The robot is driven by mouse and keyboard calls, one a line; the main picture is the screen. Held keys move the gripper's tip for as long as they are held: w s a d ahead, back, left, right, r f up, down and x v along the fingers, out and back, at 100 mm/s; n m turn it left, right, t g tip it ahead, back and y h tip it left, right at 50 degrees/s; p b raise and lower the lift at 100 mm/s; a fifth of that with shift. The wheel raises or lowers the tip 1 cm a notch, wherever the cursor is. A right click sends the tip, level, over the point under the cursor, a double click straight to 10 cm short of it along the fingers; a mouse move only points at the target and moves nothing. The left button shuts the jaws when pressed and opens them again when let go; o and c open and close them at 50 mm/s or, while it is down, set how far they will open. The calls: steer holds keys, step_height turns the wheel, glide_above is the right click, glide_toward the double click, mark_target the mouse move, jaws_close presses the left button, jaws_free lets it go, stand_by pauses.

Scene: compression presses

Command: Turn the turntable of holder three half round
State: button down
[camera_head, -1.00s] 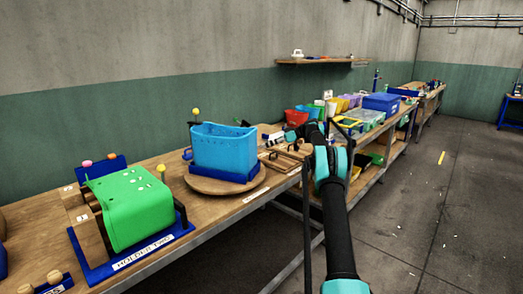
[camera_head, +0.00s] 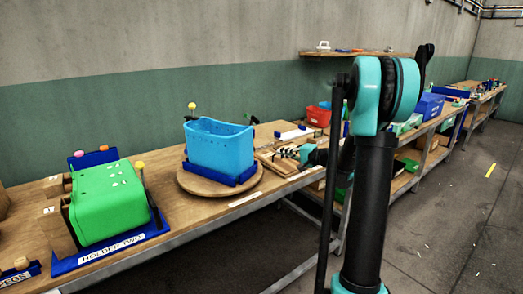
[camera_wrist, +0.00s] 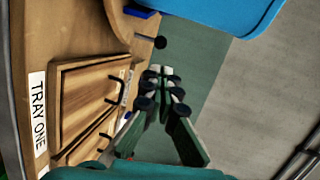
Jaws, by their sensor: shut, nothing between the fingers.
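The turntable (camera_head: 190,187) is a round wooden disc on the bench. A blue cradle (camera_head: 237,180) on it holds a light blue bin (camera_head: 220,148) upright. A yellow knob (camera_head: 192,106) rises behind the bin. In the wrist view, the disc's edge (camera_wrist: 122,22) and the bin (camera_wrist: 225,14) show at the top, with a black round knob (camera_wrist: 160,42) by the disc. My gripper (camera_head: 278,151) is right of the turntable, apart from it. In the wrist view its fingertips (camera_wrist: 160,71) are together and empty, just below the black knob. The turntable's far side is hidden.
Holder two (camera_head: 110,243) carries a green housing (camera_head: 108,203) left of the turntable. Wooden tray one (camera_wrist: 85,95) lies beside my gripper in the wrist view. A red bin (camera_head: 318,116) stands farther back.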

steer(key=shift+m, duration=0.4)
steer(key=x, duration=1.3)
steer(key=shift+s+a+f, duration=0.1)
steer(key=shift+a+f, duration=0.05)
steer(key=shift+a, duration=0.05)
